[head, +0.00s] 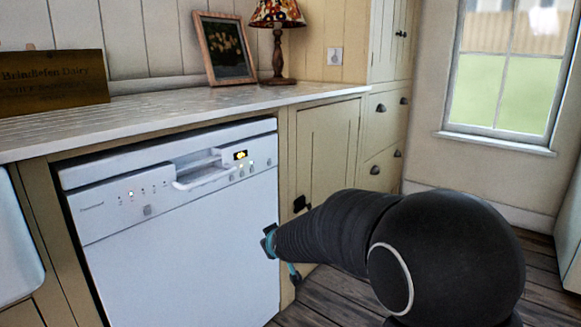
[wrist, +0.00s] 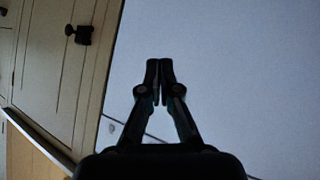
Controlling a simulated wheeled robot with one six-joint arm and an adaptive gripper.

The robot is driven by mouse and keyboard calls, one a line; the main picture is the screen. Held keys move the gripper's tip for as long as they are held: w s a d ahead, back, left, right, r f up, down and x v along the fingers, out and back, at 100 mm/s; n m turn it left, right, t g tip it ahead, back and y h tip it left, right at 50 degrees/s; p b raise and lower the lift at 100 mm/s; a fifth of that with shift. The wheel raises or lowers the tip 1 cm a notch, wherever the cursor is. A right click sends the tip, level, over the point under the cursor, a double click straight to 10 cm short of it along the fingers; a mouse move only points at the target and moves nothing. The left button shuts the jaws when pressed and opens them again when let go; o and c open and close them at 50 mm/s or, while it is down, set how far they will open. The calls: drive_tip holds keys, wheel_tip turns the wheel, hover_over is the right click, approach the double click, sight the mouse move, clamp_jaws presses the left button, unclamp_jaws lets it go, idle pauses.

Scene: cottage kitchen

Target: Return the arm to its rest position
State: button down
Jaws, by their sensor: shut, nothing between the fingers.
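My gripper (wrist: 159,68) shows in the wrist view with its two dark fingertips together and nothing between them. It is in front of the white dishwasher front (wrist: 235,60); the gap to it cannot be judged. In the head view my dark arm reaches in from the lower right, and a small teal and black part of my gripper (head: 270,243) shows beside the right edge of the dishwasher (head: 180,240). The rest of the gripper is hidden behind the arm. The dishwasher door is closed.
A wooden cupboard door (head: 328,150) with a dark latch (head: 300,204) stands right of the dishwasher. Above runs the worktop (head: 150,112) with a picture frame (head: 224,48), a lamp (head: 277,40) and a wooden sign (head: 50,83). Wooden floor (head: 330,295) is clear at right.

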drive_tip(key=s+d+r+m+g+h+p, duration=0.15)
drive_tip(key=s+d, duration=0.45)
drive_tip(key=s, duration=0.6)
drive_tip(key=s+d+r+m+g+h+p, duration=0.1)
drive_tip(key=s+d+r+m+g+p, duration=0.15)
drive_tip(key=s+d, duration=0.7)
drive_tip(key=s+d+r+m+g+h+p, duration=0.1)
drive_tip(key=s+d+r+m+g, duration=0.2)
drive_tip(key=s, duration=1.1)
drive_tip(key=s+d+r+t+p, duration=0.2)
drive_tip(key=s+d+r, duration=0.1)
drive_tip(key=r, duration=0.2)
drive_tip(key=shift+d+r, duration=0.15)
drive_tip(key=shift+d, duration=0.05)
